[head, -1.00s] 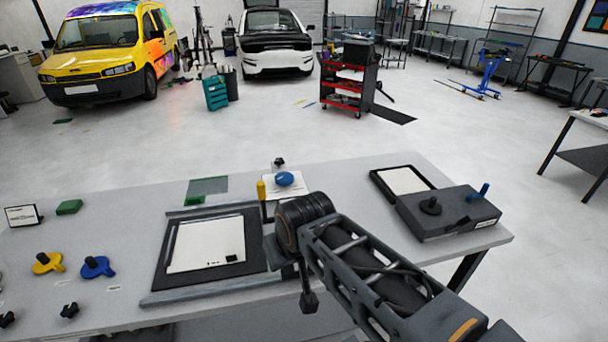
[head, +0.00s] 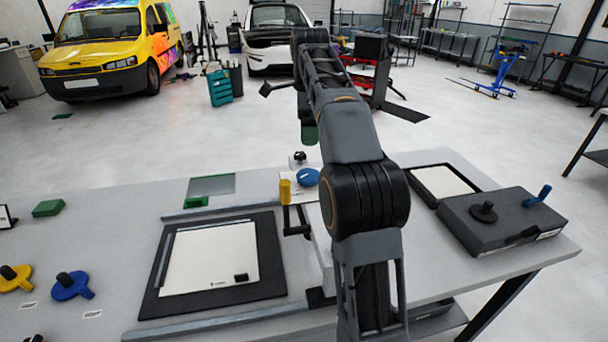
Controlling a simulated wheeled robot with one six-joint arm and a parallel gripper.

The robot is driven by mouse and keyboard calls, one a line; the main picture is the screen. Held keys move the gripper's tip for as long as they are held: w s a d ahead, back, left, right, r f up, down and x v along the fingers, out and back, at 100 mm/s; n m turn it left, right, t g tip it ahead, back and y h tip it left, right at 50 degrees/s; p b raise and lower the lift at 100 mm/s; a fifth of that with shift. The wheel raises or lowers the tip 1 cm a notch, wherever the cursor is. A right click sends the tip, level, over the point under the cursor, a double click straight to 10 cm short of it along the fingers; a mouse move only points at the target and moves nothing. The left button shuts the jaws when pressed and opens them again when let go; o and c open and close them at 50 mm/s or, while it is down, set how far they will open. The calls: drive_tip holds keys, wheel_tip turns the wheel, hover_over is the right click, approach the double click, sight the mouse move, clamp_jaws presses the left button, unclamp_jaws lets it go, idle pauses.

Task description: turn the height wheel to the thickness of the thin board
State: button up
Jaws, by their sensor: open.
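A blue round wheel (head: 307,177) sits at the back middle of the bench, beside a yellow post (head: 285,192). It looks like the height wheel, but its markings are too small to read. A white panel (head: 215,258) lies on a black mat on the bench. Another pale panel (head: 442,181) lies in a black frame at the right. I cannot tell which is the thin board. My gripper (head: 286,108) is raised above and beyond the back of the bench, apart from the wheel. It is open, with a green part at its lower end. My arm hides some of the bench beside the wheel.
A dark box (head: 500,222) with a black knob and a blue lever stands at the right. Yellow (head: 16,277) and blue (head: 72,286) knobbed pieces and a green block (head: 48,208) lie at the left. A black knob (head: 298,158) stands behind the wheel.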

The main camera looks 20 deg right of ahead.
sight(309, 174)
drive_tip(key=shift+m, duration=0.4)
drive_tip(key=f+b, duration=0.1)
drive_tip(key=f, duration=0.3)
drive_tip(key=f+b, duration=0.2)
drive_tip(key=f, duration=0.3)
drive_tip(key=f+b, duration=0.2)
drive_tip(key=f, duration=0.3)
drive_tip(key=shift+w+d, duration=0.25)
drive_tip(key=shift+w, duration=0.15)
drive_tip(key=c, duration=0.9)
